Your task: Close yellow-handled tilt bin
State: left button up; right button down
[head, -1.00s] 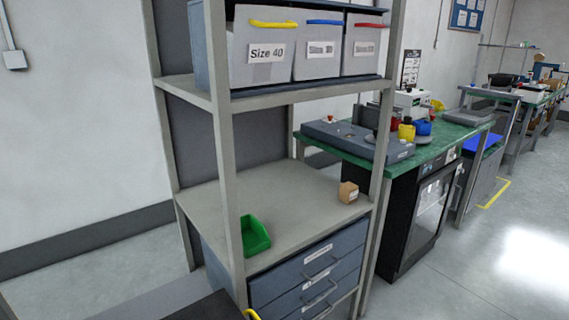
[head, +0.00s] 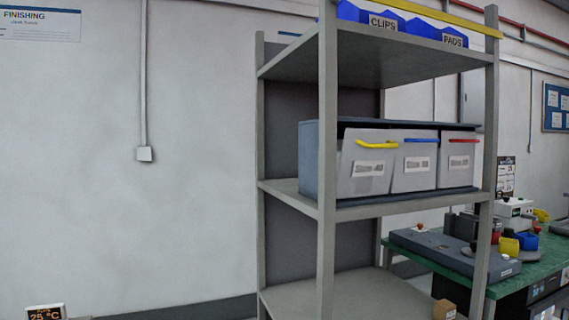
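The yellow-handled tilt bin (head: 366,176) is the left one of three grey bins in a unit on the rack's middle shelf. Its yellow handle (head: 376,144) runs along the top of its front. Its front leans outward at the top, with a dark gap behind, so it looks tilted open. The blue-handled bin (head: 414,172) and the red-handled bin (head: 457,170) sit to its right; their fronts look closer to upright. Neither of my grippers shows in the head view.
A rack post (head: 327,230) stands just left of the yellow-handled bin. Blue bins (head: 365,14) sit on the top shelf. A small brown box (head: 444,309) is on the lower shelf. A green workbench (head: 540,262) with equipment stands to the right.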

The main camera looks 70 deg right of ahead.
aim_at(349, 153)
jog(key=u, duration=0.65)
jog(key=k, duration=0.95)
jog(key=z, duration=1.3)
